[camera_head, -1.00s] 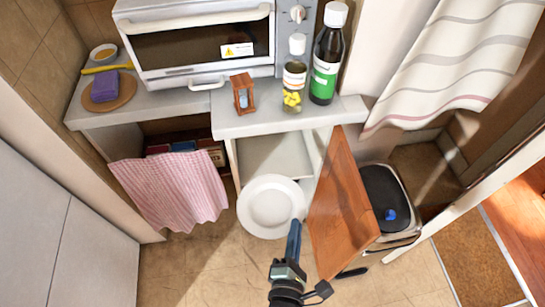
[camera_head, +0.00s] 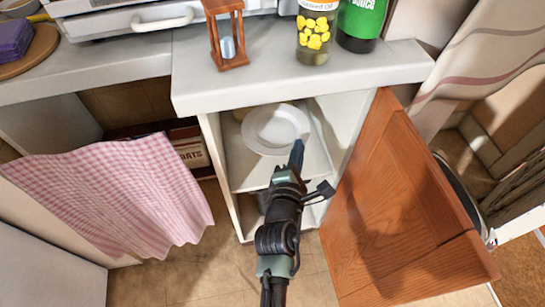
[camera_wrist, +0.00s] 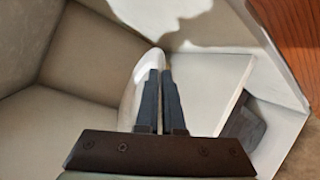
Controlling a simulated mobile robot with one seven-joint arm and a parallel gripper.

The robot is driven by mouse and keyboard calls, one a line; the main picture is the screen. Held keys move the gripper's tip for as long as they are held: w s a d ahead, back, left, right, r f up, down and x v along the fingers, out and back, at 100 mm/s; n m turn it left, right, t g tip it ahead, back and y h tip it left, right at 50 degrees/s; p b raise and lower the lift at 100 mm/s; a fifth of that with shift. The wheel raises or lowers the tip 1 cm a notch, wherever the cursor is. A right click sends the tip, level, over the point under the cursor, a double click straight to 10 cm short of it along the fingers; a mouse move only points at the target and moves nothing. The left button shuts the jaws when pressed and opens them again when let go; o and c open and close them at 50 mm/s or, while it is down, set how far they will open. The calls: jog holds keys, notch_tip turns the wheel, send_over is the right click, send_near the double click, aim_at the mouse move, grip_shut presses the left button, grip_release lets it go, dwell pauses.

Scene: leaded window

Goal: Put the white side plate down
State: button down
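The white side plate (camera_head: 272,128) is inside the open cupboard, over its upper shelf (camera_head: 252,172). Whether its underside touches the shelf cannot be told. My gripper (camera_head: 297,150) reaches in from the front and is shut on the plate's near right rim. In the wrist view my gripper's two fingers (camera_wrist: 161,88) are close together, and the plate (camera_wrist: 132,92) shows as a narrow white shape, mostly hidden behind the left finger.
The wooden cupboard door (camera_head: 400,205) stands open on the right. A grey countertop (camera_head: 190,80) overhangs the cupboard, with a sand timer (camera_head: 228,40) and a jar of yellow pieces (camera_head: 314,38) on it. A pink checked cloth (camera_head: 120,190) hangs at the left.

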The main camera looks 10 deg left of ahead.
jog(key=f+b, duration=0.4)
jog(key=f, duration=0.1)
jog(key=f+b, duration=0.4)
jog(key=f, duration=0.1)
jog(key=shift+w, duration=0.2)
jog(key=shift+f, duration=0.1)
jog(key=c, duration=1.3)
grip_release()
jog(key=p+v, duration=0.2)
jog(key=v, duration=1)
jog(key=shift+s+p, duration=0.1)
jog(key=shift+p, duration=0.3)
